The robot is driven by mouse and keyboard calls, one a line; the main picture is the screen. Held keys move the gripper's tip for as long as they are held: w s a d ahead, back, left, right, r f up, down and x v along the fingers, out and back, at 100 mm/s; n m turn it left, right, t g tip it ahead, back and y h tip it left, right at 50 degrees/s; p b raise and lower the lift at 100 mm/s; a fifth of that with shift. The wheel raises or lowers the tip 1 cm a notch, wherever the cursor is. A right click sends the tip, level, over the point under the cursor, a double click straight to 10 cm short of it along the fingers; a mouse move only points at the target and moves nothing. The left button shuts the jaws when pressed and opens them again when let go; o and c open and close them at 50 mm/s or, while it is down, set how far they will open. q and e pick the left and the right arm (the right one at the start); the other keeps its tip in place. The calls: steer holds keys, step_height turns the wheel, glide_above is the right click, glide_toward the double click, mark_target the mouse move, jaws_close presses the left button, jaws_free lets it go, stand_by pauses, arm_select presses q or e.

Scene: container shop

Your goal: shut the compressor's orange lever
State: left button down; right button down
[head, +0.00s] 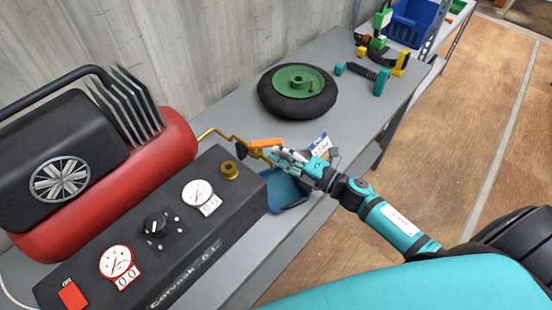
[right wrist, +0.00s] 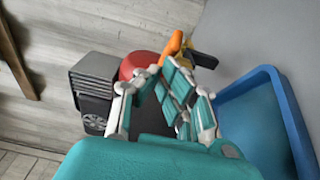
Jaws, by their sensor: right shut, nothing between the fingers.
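The compressor (head: 178,255) fills the left of the head view, with a red tank, a dark panel, two gauges and a brass pipe. Its orange lever (head: 265,143) sits at the pipe's end, past the panel's right end. My right gripper (head: 277,154) is shut and empty, its fingertips close beside the lever. In the right wrist view, the lever (right wrist: 173,47) shows just beyond the shut fingers (right wrist: 162,68). Whether they touch it, I cannot tell. My left gripper is not in view.
A blue tray (head: 284,191) lies on the grey bench under my right gripper; it also shows in the right wrist view (right wrist: 262,85). A wheel with a green hub (head: 298,82) lies behind. Small coloured parts and a blue crate (head: 411,22) stand farther back.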

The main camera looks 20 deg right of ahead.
steer(key=w+d+n+g+y+b, duration=0.1)
steer(key=n+g+y+b, duration=0.1)
steer(key=b, duration=0.1)
steer(key=w+n+g+y+b, duration=0.2)
steer(key=g+b, duration=0.1)
steer(key=b, duration=0.1)
steer(key=w+d+n+g+y+b, duration=0.1)
steer(key=n+g+y+b, duration=0.1)
steer(key=b, duration=0.1)
steer(key=shift+w+d+y, duration=0.15)
steer(key=shift+d+y, duration=0.15)
steer(key=shift+d, duration=0.05)
steer(key=shift+w+b, duration=0.1)
steer(key=shift+b, duration=0.2)
